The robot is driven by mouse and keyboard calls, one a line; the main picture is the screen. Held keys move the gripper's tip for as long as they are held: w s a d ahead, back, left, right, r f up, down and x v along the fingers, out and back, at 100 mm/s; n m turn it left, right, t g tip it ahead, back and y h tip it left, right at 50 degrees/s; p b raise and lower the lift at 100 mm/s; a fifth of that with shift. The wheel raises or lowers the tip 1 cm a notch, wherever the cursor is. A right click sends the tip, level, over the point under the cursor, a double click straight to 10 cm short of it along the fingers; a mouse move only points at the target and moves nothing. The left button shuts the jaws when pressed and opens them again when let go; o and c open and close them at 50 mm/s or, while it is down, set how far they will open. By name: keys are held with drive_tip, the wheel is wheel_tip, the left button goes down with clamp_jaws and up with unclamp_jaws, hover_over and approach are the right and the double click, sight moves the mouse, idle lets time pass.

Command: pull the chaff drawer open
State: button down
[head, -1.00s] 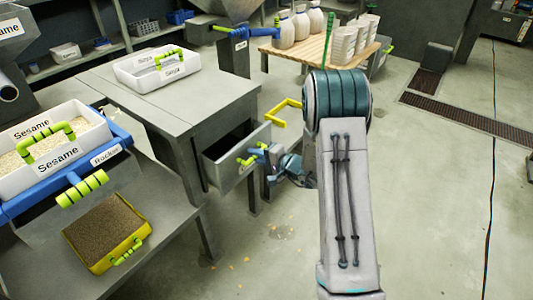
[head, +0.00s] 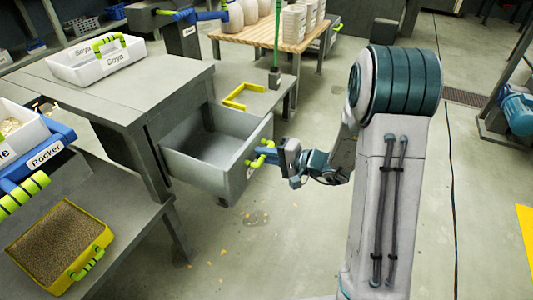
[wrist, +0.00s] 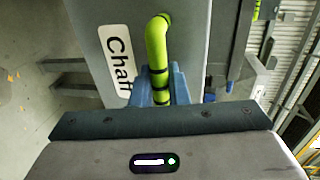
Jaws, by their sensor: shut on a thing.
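The chaff drawer (head: 205,176) is a grey metal box that stands well out of the grey bench, and its empty inside shows in the head view. Its front carries a label reading "Chaff" in the wrist view (wrist: 117,62). My gripper (head: 270,155) is shut on the drawer's green handle (head: 256,161). In the wrist view the blue fingers (wrist: 160,88) close around the green handle (wrist: 157,40), close to the drawer front.
The grey bench (head: 120,92) bears a white Soya tray (head: 98,66). At lower left are the blue rocker frame (head: 38,165) and a yellow-rimmed tray of brown grain (head: 58,245). A wooden table with jars (head: 262,40) stands behind. Floor to the right is mostly clear.

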drive_tip(key=shift+s+a, duration=0.15)
drive_tip(key=c, duration=1.8)
unclamp_jaws()
drive_tip(key=shift+o, duration=0.2)
drive_tip(key=shift+d, duration=0.25)
drive_tip(key=p+v, duration=0.3)
drive_tip(key=v, duration=1)
drive_tip(key=shift+d+p, duration=0.15)
drive_tip(key=shift+p, duration=0.2)
drive_tip(key=shift+s+r, duration=0.1)
drive_tip(key=shift+r, duration=0.05)
